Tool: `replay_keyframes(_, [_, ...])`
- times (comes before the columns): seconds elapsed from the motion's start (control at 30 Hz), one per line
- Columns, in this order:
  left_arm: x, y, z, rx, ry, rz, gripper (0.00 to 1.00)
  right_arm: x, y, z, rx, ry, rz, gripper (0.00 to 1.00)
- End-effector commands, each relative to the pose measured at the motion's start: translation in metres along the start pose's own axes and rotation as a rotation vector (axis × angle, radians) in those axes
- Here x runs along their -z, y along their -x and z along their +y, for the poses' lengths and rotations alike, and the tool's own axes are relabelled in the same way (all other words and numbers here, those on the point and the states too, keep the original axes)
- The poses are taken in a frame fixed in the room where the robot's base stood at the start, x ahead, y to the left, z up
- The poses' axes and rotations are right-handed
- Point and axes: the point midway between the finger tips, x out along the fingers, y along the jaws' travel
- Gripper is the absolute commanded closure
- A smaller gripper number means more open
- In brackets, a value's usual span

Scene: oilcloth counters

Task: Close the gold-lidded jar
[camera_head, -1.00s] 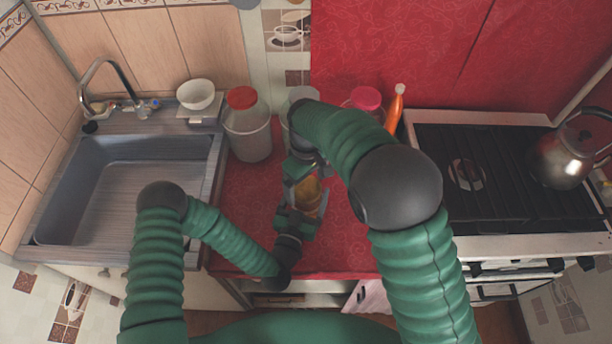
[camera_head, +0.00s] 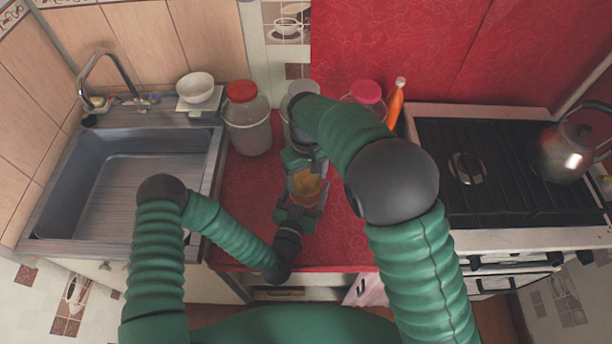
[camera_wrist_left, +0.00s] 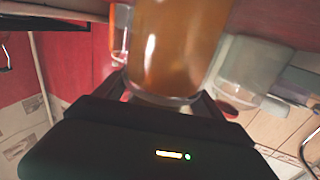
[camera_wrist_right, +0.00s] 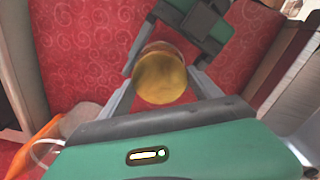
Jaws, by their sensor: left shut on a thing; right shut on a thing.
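The jar (camera_head: 308,188), clear with amber contents, is above the red counter in the head view. My left gripper (camera_head: 299,205) is shut on its body. The left wrist view shows the jar (camera_wrist_left: 175,50) close up between the fingers. The round gold lid (camera_wrist_right: 160,78) sits between the fingers of my right gripper (camera_wrist_right: 163,80), which is shut on it. In the right wrist view the lid covers the jar's top, with my left gripper just beyond. The seam between lid and jar is hidden, so I cannot tell how tightly it is seated.
A red-lidded jar (camera_head: 247,125) stands at the counter's back left. A pink-lidded container (camera_head: 367,93) and an orange bottle (camera_head: 396,103) stand at the back right. The sink (camera_head: 125,190) is left, the stove (camera_head: 510,170) right. The red counter (camera_head: 345,225) is clear in front.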

Motion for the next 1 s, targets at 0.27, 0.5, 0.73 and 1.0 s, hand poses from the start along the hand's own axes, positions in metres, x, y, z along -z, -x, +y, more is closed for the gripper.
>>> replay_keyframes(0.27, [-0.002,0.001,0.000,-0.001,0.001,-0.004,1.00,0.000,0.000,0.000,0.000,-0.282,0.001,0.75])
replay_keyframes(0.5, [-0.002,0.001,0.001,-0.001,0.001,-0.004,1.00,0.000,0.000,0.000,0.000,-0.278,0.001,0.19])
replay_keyframes(0.73, [-0.002,0.001,0.001,-0.001,0.001,-0.004,1.00,0.000,0.000,0.000,0.000,-0.277,0.001,0.05])
replay_keyframes(1.0, [-0.001,0.001,0.001,-0.001,0.001,-0.004,1.00,0.001,0.012,0.000,0.001,-0.277,0.005,0.05])
